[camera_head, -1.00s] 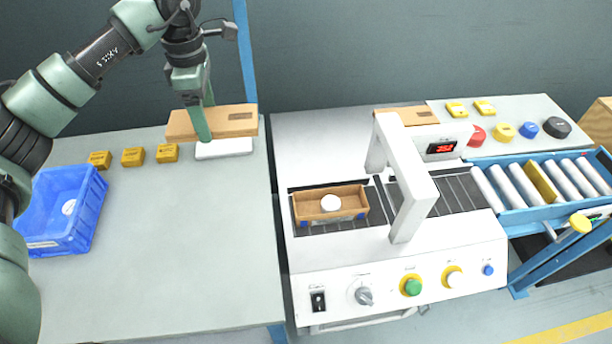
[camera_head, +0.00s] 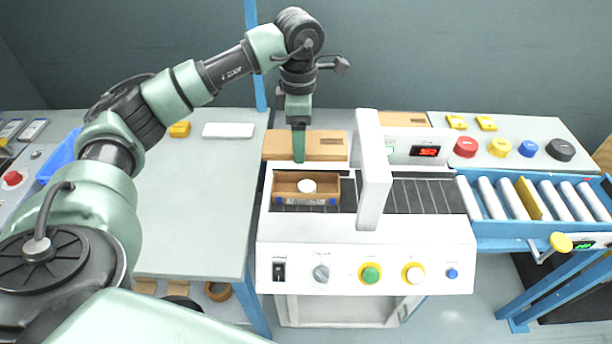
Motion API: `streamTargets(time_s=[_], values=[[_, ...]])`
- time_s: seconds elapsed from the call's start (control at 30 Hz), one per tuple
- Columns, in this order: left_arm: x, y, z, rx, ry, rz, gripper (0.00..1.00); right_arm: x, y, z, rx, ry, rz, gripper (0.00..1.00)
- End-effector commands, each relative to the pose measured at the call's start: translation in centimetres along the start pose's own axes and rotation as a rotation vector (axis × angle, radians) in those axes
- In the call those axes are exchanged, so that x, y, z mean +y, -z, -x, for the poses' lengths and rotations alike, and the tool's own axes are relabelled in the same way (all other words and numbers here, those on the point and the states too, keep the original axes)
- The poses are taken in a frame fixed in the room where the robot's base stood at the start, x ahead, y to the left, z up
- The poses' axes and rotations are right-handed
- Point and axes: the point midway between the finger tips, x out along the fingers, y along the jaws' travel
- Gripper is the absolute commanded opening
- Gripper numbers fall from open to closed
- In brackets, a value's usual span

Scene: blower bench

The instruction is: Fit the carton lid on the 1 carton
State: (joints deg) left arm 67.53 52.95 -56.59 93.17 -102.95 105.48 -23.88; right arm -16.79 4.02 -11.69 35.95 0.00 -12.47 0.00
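The open brown carton (camera_head: 280,188) sits on the belt of the white machine, left of its arch. A round white item (camera_head: 307,186) lies inside it. My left gripper (camera_head: 299,152) is shut on the flat brown carton lid (camera_head: 322,146), with one green finger in front of it and the other hidden behind. The lid is level, just behind the carton in the picture and apart from it. How high it is above the machine I cannot tell. My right gripper is not in view.
The white arch (camera_head: 374,178) stands close right of the carton. Another brown box top (camera_head: 403,119) shows behind it. A roller conveyor (camera_head: 540,200) is at right. A white plate (camera_head: 228,130) and a yellow block (camera_head: 180,129) lie on the left table.

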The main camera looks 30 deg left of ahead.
Motion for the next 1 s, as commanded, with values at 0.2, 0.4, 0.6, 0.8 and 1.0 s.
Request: streamTargets(time_s=[0.2, 0.4, 0.6, 0.8, 1.0], values=[[-0.1, 0.0, -5.5, 0.003, 0.004, 0.0, 0.35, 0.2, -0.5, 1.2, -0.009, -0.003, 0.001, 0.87], [0.0, 0.0, -7.9, 0.0, 0.001, -0.001, 0.35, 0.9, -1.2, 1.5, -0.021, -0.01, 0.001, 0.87], [-0.1, 0.0, -10.4, 0.001, 0.003, 0.0, 0.35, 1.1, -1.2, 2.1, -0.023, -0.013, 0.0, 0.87], [0.0, 0.0, -12.3, 0.0, 0.0, -0.001, 0.35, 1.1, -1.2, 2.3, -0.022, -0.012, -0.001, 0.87], [0.0, 0.0, -12.4, -0.001, -0.001, -0.001, 0.35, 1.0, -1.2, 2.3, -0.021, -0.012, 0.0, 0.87]])
